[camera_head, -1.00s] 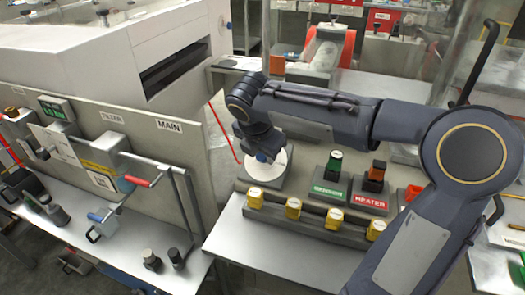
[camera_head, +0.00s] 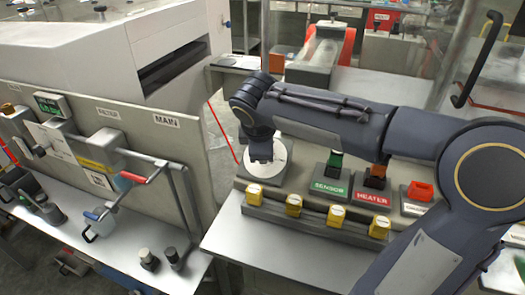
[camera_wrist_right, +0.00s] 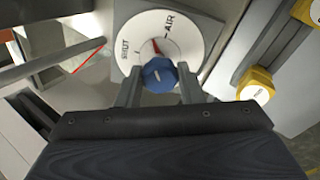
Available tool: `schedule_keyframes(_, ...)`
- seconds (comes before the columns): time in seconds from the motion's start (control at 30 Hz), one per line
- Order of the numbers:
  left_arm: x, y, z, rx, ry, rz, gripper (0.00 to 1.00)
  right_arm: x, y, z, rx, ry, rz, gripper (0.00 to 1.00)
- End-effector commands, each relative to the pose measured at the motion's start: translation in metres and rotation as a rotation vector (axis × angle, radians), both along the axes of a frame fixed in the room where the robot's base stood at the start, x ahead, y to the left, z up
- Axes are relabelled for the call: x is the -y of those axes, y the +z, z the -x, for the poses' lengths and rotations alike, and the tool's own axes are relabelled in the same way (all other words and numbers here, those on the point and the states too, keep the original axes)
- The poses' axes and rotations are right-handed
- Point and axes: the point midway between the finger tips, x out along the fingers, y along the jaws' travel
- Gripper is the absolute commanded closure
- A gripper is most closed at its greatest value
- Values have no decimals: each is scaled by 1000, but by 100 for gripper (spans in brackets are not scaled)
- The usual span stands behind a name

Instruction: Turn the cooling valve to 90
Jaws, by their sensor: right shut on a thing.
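A round white dial (camera_head: 281,165) with a blue knob sits on a grey plate at the left end of the panel. In the right wrist view the dial (camera_wrist_right: 142,24) carries the word AIR, another word I cannot read surely, and a red pointer. My right gripper (camera_head: 262,160) reaches down over it. Its fingers (camera_wrist_right: 160,88) stand on both sides of the blue knob (camera_wrist_right: 159,75) and are shut on it. In the head view the wrist hides the knob. My left gripper is not in view.
Several yellow knobs (camera_head: 293,204) line the front rail. A left bench (camera_head: 125,240) holds a red-handled crank (camera_head: 133,177).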

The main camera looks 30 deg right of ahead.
Motion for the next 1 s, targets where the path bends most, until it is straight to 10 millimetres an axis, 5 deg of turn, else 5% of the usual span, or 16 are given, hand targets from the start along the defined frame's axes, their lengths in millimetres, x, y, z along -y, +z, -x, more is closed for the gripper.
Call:
schedule_keyframes(0.5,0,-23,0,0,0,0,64,-2,-2,1,161,-366,-138,89)
schedule_keyframes(1.0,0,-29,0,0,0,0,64,-2,-1,1,216,-494,-186,89)
